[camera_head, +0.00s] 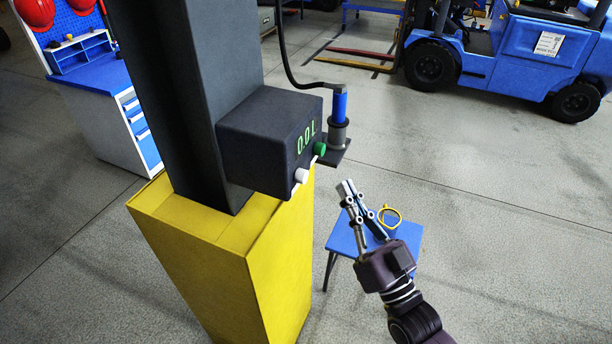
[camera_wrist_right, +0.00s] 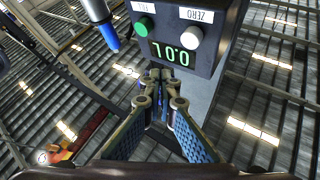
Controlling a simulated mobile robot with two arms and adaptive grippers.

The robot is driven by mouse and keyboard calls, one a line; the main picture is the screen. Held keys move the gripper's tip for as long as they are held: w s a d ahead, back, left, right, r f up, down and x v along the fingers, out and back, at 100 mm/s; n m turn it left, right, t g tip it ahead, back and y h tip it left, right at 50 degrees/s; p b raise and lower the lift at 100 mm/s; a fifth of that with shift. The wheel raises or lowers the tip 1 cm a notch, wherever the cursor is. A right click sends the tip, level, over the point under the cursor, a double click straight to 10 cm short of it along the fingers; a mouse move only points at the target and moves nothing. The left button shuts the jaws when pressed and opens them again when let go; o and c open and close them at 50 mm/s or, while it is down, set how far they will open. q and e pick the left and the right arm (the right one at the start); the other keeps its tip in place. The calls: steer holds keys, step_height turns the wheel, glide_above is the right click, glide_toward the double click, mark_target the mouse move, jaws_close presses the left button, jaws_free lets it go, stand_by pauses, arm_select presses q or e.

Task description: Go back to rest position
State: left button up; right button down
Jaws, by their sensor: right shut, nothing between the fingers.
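My right gripper (camera_head: 346,187) is shut and empty in front of the dark control box, below and right of its buttons. In the right wrist view its fingertips (camera_wrist_right: 158,75) meet below the display. The control box (camera_head: 262,140) has a green display reading "0.0 L", a green button (camera_head: 320,148) and a white button (camera_head: 301,175). In the wrist view the green button (camera_wrist_right: 144,25) is labelled FILL and the white button (camera_wrist_right: 190,36) ZERO. The gripper looks apart from both buttons. My left gripper is out of view.
A blue forklift (camera_head: 500,55) is at the back right. Floor at right is clear.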

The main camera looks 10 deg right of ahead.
stand_by(0.6)
step_height(320, 180, down, 21)
steer(key=w+d+g+h+b, duration=0.2)
steer(key=w+g+h, duration=0.1)
steer(key=g, duration=0.1)
steer(key=s+d+f+g+h+b, duration=0.1)
steer(key=s+f+g, duration=0.2)
steer(key=f, duration=0.9)
steer(key=s+d+f+g+h+b, duration=0.1)
steer(key=s+f+g, duration=0.25)
steer(key=f, duration=0.95)
steer(key=s+d+f+n+g+h+b, duration=0.2)
steer(key=s+f+g, duration=0.6)
steer(key=s+f, duration=1.8)
steer(key=s+d+f+g+b, duration=0.1)
steer(key=s+f+g, duration=0.2)
steer(key=s, duration=0.8)
steer(key=shift+s+f+m, duration=0.3)
steer(key=shift+s+f, duration=0.1)
steer(key=shift+f, duration=0.05)
